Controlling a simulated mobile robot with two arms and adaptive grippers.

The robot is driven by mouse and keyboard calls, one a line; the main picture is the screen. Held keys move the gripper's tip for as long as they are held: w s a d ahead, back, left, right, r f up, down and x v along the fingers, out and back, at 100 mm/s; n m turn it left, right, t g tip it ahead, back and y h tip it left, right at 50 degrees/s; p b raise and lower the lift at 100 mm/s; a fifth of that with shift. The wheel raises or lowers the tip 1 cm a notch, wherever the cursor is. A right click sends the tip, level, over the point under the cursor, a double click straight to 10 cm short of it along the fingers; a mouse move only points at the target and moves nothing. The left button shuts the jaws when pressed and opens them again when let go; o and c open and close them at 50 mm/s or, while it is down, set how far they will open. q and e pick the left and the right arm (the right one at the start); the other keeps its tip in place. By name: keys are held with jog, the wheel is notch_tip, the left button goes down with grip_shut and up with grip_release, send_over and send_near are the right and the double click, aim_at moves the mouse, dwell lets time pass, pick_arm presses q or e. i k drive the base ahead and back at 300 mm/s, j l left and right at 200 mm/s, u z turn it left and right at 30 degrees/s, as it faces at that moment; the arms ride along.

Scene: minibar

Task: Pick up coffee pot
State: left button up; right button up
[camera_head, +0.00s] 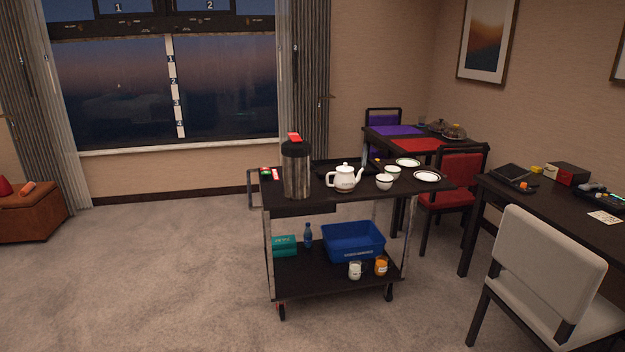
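A tall dark metallic coffee pot (296,170) with a red piece at its top stands upright on the left part of the black serving cart's top shelf (318,207). A white teapot (344,177) stands to its right on the same shelf. Neither of my grippers shows in the head view, and nothing is seen touching the pot.
White cups (384,182) and plates (426,176) share the cart top. A blue bin (352,241), a bottle and jars stand on its lower shelf. A white chair (545,270) and dark desk (560,210) stand right. Carpet (150,275) left and in front of the cart is clear.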

aim_at(345, 182)
jog(key=i+j+z, duration=0.1)
jog(key=i+z, duration=0.35)
jog(key=i, duration=1.35)
